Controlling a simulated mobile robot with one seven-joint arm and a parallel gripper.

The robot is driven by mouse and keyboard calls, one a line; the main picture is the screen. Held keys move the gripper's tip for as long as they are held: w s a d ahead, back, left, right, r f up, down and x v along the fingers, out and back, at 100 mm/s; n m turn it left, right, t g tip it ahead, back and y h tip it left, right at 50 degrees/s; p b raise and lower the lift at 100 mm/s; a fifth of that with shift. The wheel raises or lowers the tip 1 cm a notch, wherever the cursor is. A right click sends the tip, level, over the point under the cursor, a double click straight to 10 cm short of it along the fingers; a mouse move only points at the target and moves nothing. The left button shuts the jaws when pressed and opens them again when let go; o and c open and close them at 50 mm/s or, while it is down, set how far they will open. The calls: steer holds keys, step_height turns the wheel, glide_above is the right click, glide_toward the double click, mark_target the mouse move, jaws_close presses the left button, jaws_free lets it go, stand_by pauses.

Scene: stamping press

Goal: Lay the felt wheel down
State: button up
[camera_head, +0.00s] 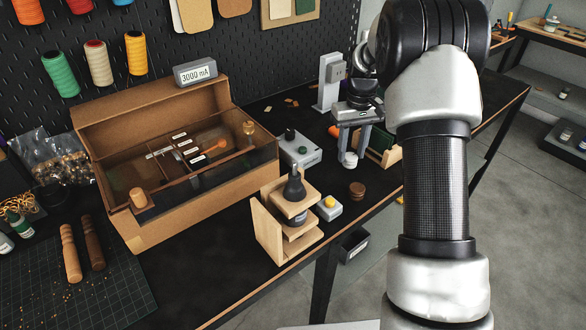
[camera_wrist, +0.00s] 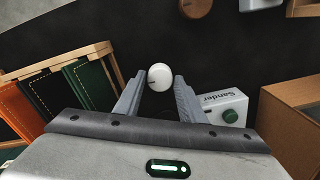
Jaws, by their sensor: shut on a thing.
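The felt wheel, a small white round piece (camera_wrist: 160,76), sits between the fingertips of my gripper (camera_wrist: 158,88) in the wrist view. In the head view the white wheel (camera_head: 349,159) shows just below the fingers of my gripper (camera_head: 351,146), which point down over the black bench. The gripper is shut on the wheel. I cannot tell whether the wheel touches the bench top. The fingers hide part of its sides.
The grey Sander box (camera_head: 300,150) stands left of the gripper. A rack of coloured leather pieces (camera_wrist: 80,90) is on its other side. A brown disc (camera_head: 357,190), a yellow-button box (camera_head: 328,207) and a wooden press (camera_head: 270,232) stand nearer the front edge. Some bare bench lies between.

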steer(key=shift+f, duration=0.25)
steer(key=o, duration=1.2)
steer(key=shift+r, duration=0.1)
step_height(320, 180, up, 17)
steer(key=shift+r+p, duration=0.2)
steer(key=shift+p, duration=0.95)
